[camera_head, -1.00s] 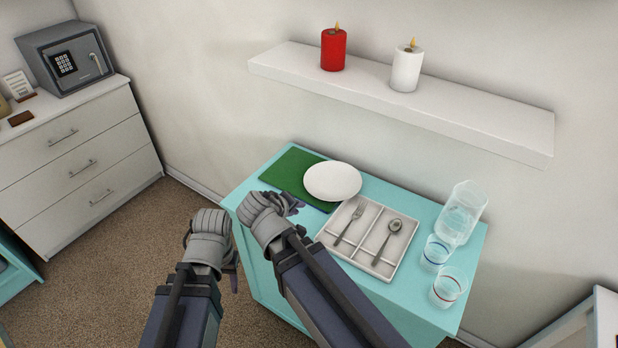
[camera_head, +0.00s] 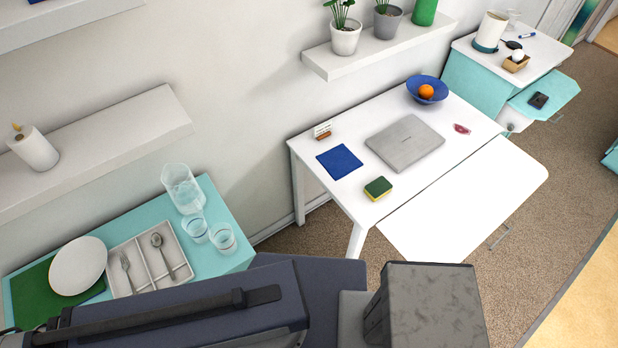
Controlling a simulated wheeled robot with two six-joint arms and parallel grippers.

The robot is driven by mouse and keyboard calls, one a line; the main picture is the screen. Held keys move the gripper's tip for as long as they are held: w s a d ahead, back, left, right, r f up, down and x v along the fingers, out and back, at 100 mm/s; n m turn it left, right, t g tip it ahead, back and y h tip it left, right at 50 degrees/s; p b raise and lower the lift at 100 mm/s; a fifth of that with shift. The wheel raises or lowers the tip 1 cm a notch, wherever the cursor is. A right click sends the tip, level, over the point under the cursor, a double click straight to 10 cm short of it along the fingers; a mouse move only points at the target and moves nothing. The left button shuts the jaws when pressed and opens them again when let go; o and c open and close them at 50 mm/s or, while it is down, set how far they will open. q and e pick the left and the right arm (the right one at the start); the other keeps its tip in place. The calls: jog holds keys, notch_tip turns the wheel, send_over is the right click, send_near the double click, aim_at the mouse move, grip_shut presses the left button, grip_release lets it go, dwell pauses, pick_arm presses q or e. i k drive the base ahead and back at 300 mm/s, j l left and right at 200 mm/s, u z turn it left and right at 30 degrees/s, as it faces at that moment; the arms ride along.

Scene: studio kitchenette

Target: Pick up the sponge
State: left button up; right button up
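The sponge (camera_head: 378,188) is a small block with a dark green top and a yellow side. It lies flat on the white table (camera_head: 338,204), near the table's front left part, with nothing touching it. My arm links fill the bottom of the head view, well short of the sponge. Neither of my grippers can be made out in the current view.
On the white table are a blue cloth (camera_head: 340,161), a closed grey laptop (camera_head: 405,142) and a blue bowl (camera_head: 427,90) with an orange (camera_head: 426,91). A turquoise cabinet (camera_head: 228,262) with glasses, a pitcher and a cutlery tray stands at left. Wall shelves hang above.

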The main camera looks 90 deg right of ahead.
aim_at(380, 187)
jog(key=z, duration=3.6)
